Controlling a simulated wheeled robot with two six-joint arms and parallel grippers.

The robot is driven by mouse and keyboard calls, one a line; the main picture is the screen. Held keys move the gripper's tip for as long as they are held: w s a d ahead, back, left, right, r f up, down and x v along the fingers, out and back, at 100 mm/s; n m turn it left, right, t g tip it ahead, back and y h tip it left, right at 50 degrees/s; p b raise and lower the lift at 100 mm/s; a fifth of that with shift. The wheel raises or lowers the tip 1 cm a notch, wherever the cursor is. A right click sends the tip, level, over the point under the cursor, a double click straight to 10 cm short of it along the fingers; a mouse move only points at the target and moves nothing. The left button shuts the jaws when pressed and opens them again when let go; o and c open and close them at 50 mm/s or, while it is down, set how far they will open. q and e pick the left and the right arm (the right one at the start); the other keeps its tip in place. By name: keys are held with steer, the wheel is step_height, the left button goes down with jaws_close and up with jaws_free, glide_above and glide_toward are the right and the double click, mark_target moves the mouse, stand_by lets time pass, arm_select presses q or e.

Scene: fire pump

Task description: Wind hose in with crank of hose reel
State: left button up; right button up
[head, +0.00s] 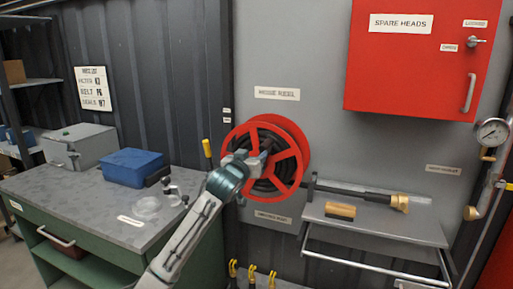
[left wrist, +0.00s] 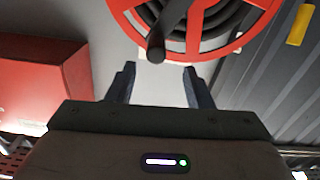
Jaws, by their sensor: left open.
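The red hose reel (head: 293,136) with dark hose (head: 284,180) wound on it is mounted on the grey wall panel. My left gripper (head: 262,150) is in front of the reel and hides part of its middle. In the left wrist view the gripper (left wrist: 160,76) is open, with one finger on each side. A dark crank handle (left wrist: 156,48) points towards the camera from the reel's red rim (left wrist: 205,52). Its round end shows just beyond the fingertips, between them in the picture; I cannot tell whether they touch it. My right gripper is not seen.
The red cabinet (head: 412,75) hangs above. A green workbench (head: 75,200) with a blue box (head: 133,167) is at left.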

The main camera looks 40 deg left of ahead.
mark_target(267, 145)
arm_select(q)
steer(key=x, duration=0.1)
steer(key=p+x, duration=0.1)
steer(key=x, duration=0.2)
steer(key=shift+w+d+r, duration=0.1)
steer(key=shift+d+r, duration=0.1)
steer(key=shift+d, duration=0.2)
steer(key=p+x, duration=0.2)
steer(key=x, duration=0.3)
steer(key=shift+w+a+f, duration=0.1)
steer(key=shift+a, duration=0.1)
steer(key=shift+w+a+f, duration=0.1)
steer(key=shift+w, duration=0.65)
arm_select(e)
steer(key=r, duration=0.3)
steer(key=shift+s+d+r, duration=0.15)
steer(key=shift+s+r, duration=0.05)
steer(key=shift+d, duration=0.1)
arm_select(q)
jaws_close()
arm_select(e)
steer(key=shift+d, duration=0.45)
